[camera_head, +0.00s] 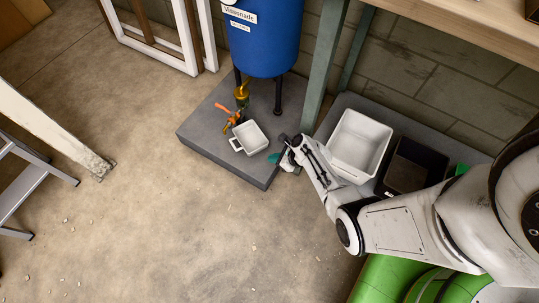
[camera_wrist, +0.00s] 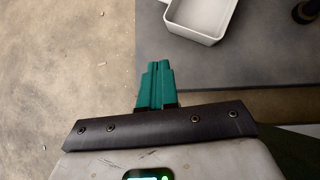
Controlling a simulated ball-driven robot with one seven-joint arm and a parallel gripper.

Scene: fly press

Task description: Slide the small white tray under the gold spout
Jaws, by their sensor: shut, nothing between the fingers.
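The small white tray (camera_head: 250,139) sits on the grey slab below the blue tank, empty, with a small handle on its left side. The gold spout (camera_head: 241,96) is under the tank, up and to the left of the tray in the head view. My gripper (camera_head: 273,158) is just right of and nearer than the tray, with a small gap between. In the wrist view my gripper's teal fingers (camera_wrist: 155,76) are together and empty. The tray (camera_wrist: 208,41) shows at the top of that view, cut off by the edge, ahead and slightly right of the fingertips.
The grey slab (camera_head: 205,125) has clear room left of the tray. A gold valve with an orange handle (camera_head: 222,107) sits between tray and spout. Black tank legs (camera_head: 278,97) stand behind. A green post (camera_head: 325,60), larger white bin (camera_head: 360,140) and black box (camera_head: 408,168) are right.

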